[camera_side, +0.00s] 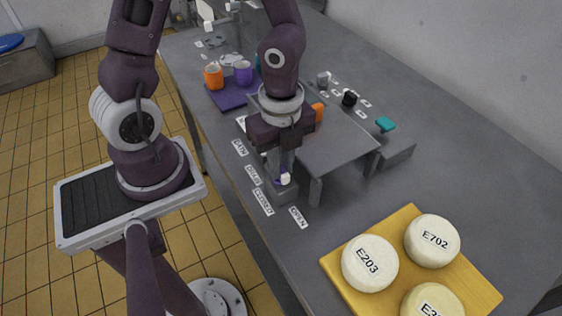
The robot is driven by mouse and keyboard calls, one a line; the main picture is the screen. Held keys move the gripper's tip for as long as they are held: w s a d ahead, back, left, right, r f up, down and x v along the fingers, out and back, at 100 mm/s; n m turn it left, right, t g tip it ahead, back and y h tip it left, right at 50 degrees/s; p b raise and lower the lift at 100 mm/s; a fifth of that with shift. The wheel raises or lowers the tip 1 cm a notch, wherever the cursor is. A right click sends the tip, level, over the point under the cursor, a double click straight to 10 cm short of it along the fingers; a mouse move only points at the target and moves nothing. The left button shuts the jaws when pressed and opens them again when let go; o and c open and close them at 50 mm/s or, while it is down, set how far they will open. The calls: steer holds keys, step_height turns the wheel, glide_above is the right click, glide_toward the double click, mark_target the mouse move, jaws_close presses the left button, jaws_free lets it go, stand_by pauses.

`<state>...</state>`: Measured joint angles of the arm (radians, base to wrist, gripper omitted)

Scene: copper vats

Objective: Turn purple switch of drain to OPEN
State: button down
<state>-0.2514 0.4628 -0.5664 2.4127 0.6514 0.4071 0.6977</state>
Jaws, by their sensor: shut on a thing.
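My gripper (284,179) points down at the front edge of the grey table, over a small grey base block (284,194). Its fingers are shut on the purple switch (281,177), of which only a small purple bit shows between and beside them. The fingers hide the rest, so I cannot tell its exact angle. An OPEN label (299,217) lies on the table to the lower right of the block. A CLOSED label (262,202) lies to its left, with a DRAIN label (253,175) above that.
A raised grey platform (335,143) stands just right of my gripper. An orange part (318,112), a black knob (349,98) and a teal switch (386,124) are behind. Orange (213,76) and purple (243,72) mugs stand far left. A yellow board (337,262) holds white round pieces in front.

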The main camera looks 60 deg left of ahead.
mark_target(282, 168)
stand_by(0.5)
steer(key=c, duration=1.4)
jaws_free()
step_height(282, 168, up, 6)
steer(key=shift+w+r, duration=0.1)
steer(key=shift+r, duration=0.45)
